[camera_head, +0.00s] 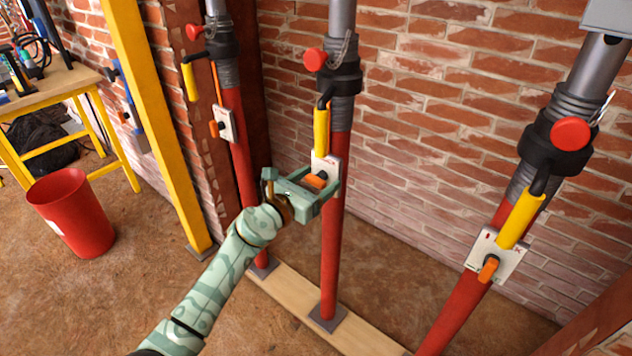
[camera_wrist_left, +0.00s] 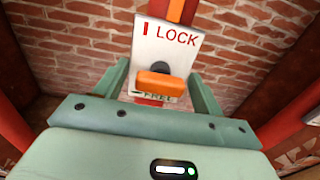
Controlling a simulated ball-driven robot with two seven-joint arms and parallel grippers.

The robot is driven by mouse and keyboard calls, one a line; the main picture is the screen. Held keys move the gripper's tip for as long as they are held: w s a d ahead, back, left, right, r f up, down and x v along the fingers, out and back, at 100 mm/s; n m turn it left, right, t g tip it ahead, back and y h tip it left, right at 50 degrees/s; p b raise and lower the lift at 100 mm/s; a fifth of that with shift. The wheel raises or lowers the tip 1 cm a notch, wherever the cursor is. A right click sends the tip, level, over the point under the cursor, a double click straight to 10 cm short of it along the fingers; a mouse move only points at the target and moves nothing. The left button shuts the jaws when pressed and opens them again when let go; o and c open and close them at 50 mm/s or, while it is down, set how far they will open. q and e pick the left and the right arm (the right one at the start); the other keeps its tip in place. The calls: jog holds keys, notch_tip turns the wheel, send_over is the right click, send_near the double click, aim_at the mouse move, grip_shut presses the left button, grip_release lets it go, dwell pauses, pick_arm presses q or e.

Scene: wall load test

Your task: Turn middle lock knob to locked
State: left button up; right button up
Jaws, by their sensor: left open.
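The middle prop (camera_head: 333,230) is a red post with a grey threaded collar. Its white lock plate (camera_head: 327,164) carries an orange knob (camera_head: 316,181). In the left wrist view the plate (camera_wrist_left: 166,45) reads LOCK with a red upright mark at the top and FREE with a level mark at the bottom. The orange knob (camera_wrist_left: 160,84) lies level there, in line with the FREE mark. My left gripper (camera_head: 318,184) is open, with one finger on each side of the knob; I see no clear contact. My right gripper is not in view.
Similar props stand left (camera_head: 239,150) and right (camera_head: 462,305), with their own orange knobs. A brick wall (camera_head: 430,130) is behind. A yellow post (camera_head: 160,130), a red bucket (camera_head: 72,215) and a workbench (camera_head: 50,90) stand left. A wooden plank (camera_head: 290,300) lies under the props.

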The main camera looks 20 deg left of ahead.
pick_arm(q)
jog(key=c, duration=1)
